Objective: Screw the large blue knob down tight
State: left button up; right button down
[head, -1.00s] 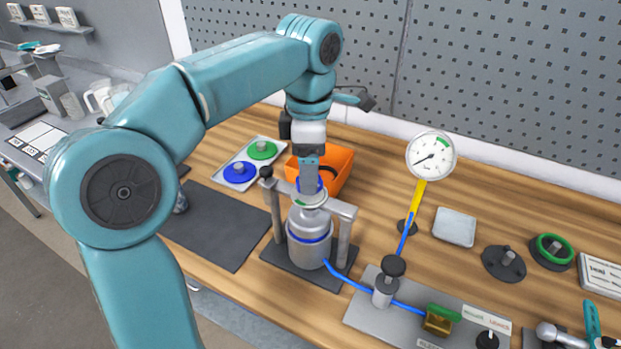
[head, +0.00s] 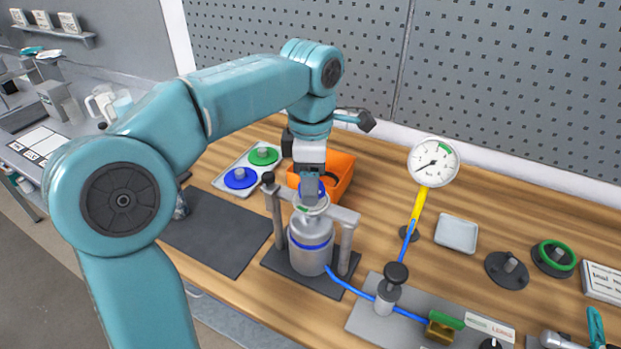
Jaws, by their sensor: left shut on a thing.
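My left gripper (head: 311,196) points straight down over the metal canister (head: 310,254) with the blue band, which stands in a clamp frame (head: 344,218) with two posts. The gripper is shut on the large blue knob (head: 322,188) at the canister's top. The fingers hide most of the knob, so I cannot tell how far down it sits. A bit of green shows at the canister's top just below the fingers. My right gripper is not in view.
A tray (head: 222,181) with a blue disc and a green disc lies behind left. An orange bin (head: 340,178) stands behind the canister. A pressure gauge (head: 433,162) on a yellow stem and a valve plate (head: 366,317) are to the right. A dark mat (head: 215,232) lies left.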

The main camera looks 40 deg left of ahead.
pick_arm(q)
jog(key=shift+r, duration=0.1)
jog(key=m+p, duration=0.1)
jog(key=m, duration=0.2)
jog(key=m+p, duration=0.1)
jog(key=m, duration=0.3)
jog(key=shift+r, duration=0.1)
jog(key=m+p, duration=0.1)
jog(key=m, duration=0.2)
jog(key=shift+w+m, duration=0.1)
jog(key=shift+m, duration=0.2)
jog(key=shift+m+p, duration=0.5)
jog(key=shift+m, duration=1.4)
jog(key=o, duration=1)
jog(key=shift+o, duration=0.2)
jog(key=shift+d, duration=0.1)
